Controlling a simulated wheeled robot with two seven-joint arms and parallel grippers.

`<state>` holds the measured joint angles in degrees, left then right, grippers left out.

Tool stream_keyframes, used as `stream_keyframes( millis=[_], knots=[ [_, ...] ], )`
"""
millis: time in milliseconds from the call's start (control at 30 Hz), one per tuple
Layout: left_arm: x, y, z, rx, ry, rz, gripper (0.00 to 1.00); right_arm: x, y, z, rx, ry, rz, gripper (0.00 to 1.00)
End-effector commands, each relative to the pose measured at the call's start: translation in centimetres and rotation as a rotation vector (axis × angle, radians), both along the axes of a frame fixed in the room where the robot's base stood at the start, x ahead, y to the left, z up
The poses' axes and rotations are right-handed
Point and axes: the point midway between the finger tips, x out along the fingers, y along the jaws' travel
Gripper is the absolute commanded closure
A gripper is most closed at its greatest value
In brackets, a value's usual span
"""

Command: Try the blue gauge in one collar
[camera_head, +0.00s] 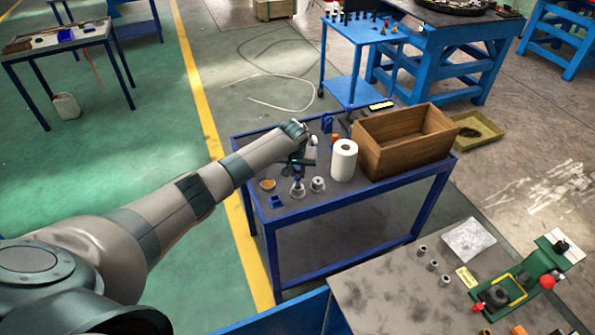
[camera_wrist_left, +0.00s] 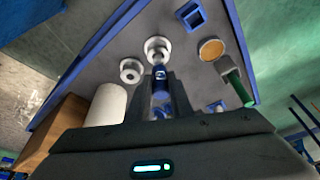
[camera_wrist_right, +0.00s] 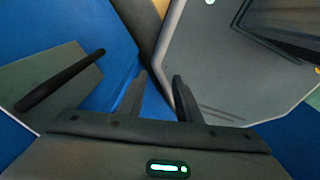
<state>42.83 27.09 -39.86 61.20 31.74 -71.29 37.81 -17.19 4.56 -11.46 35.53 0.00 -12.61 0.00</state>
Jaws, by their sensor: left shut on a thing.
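My left gripper (camera_head: 299,161) is over the blue-edged table, pointing down. It is shut on the blue gauge (camera_wrist_left: 160,75), which also shows in the head view (camera_head: 298,173). The gauge's lower end is right above or at one grey flanged collar (camera_wrist_left: 156,46), also in the head view (camera_head: 298,190). I cannot tell whether its tip is inside the bore. A second grey collar (camera_head: 318,184) stands just to the right, and it shows in the left wrist view (camera_wrist_left: 131,71). My right gripper (camera_wrist_right: 160,78) is open and empty, away from this table.
A white roll (camera_head: 344,160) and a wooden box (camera_head: 405,140) stand right of the collars. A blue block (camera_head: 277,202) and a round tan-topped piece (camera_head: 267,184) are at left. A green-handled item (camera_wrist_left: 236,88) lies near. The table's front right is clear.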

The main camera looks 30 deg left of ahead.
Motion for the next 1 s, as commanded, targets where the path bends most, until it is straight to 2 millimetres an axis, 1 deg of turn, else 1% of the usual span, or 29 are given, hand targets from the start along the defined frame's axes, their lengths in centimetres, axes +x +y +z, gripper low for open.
stream_keyframes(
  millis=[1000],
  knots=[
    [0.0,0.0,-1.3,0.0,0.0,0.0,1.0,0.0,0.0,-0.7,0.0,0.0,0.0,0.69]
  ],
)
